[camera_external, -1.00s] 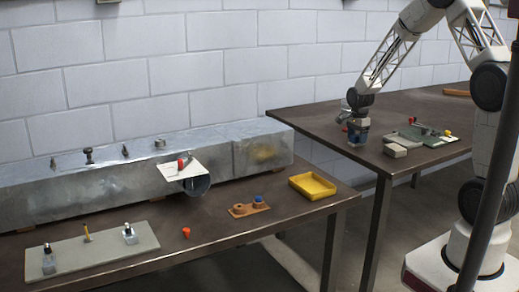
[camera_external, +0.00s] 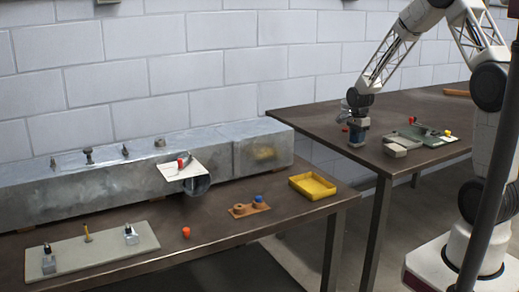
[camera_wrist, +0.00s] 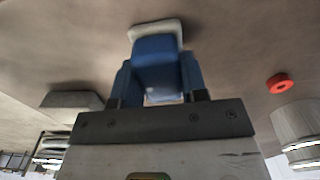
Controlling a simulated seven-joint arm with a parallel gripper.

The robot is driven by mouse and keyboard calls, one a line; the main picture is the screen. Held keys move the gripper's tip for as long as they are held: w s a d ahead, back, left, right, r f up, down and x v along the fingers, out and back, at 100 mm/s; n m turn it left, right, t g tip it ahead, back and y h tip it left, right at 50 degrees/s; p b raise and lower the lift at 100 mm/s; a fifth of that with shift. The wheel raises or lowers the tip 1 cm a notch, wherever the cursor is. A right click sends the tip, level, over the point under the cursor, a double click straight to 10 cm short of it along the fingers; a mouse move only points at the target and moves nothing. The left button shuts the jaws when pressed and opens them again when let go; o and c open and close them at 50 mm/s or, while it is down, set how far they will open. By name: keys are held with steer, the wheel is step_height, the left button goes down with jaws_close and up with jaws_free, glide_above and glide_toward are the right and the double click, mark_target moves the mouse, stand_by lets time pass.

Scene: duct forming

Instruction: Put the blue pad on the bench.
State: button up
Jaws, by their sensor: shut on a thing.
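The blue pad (camera_wrist: 155,62) is a blue block with a pale, whitish sole at its far end. In the wrist view it sits between the two blue fingers of my gripper (camera_wrist: 157,82), which is shut on it. In the external view my gripper (camera_external: 357,124) points down over the dark bench (camera_external: 310,112) on the right. The blue pad (camera_external: 357,139) shows low there, at or very close to the bench top. I cannot tell whether its sole touches the surface.
A grey block (camera_external: 395,150) and a green plate with small parts (camera_external: 425,135) lie right of my gripper. A red ring (camera_wrist: 280,83) lies nearby. The left bench holds a metal duct (camera_external: 90,180), a yellow tray (camera_external: 312,186) and a grey board (camera_external: 90,253).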

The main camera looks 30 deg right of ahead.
steer(key=shift+r, duration=0.1)
steer(key=shift+r, duration=0.8)
step_height(320, 180, up, 2)
steer(key=shift+s, duration=0.15)
steer(key=s, duration=0.5)
steer(key=s+a, duration=0.1)
steer(key=s, duration=0.4)
steer(key=s+a+r, duration=0.1)
steer(key=s, duration=0.4)
steer(key=shift+s+r, duration=0.1)
steer(key=shift+s, duration=0.2)
steer(key=w+a+r+n, duration=0.2)
steer(key=w+r+n, duration=0.3)
steer(key=w, duration=0.5)
steer(key=w+a+r+n, duration=0.2)
steer(key=w+r+n, duration=0.3)
steer(key=w, duration=0.6)
steer(key=w+a+r+n, duration=0.2)
steer(key=w+r+n, duration=0.3)
steer(key=w+n, duration=0.3)
steer(key=shift+w+a+r, duration=0.15)
steer(key=shift+w+a, duration=0.05)
steer(key=shift+w, duration=1.15)
steer(key=shift+r, duration=0.1)
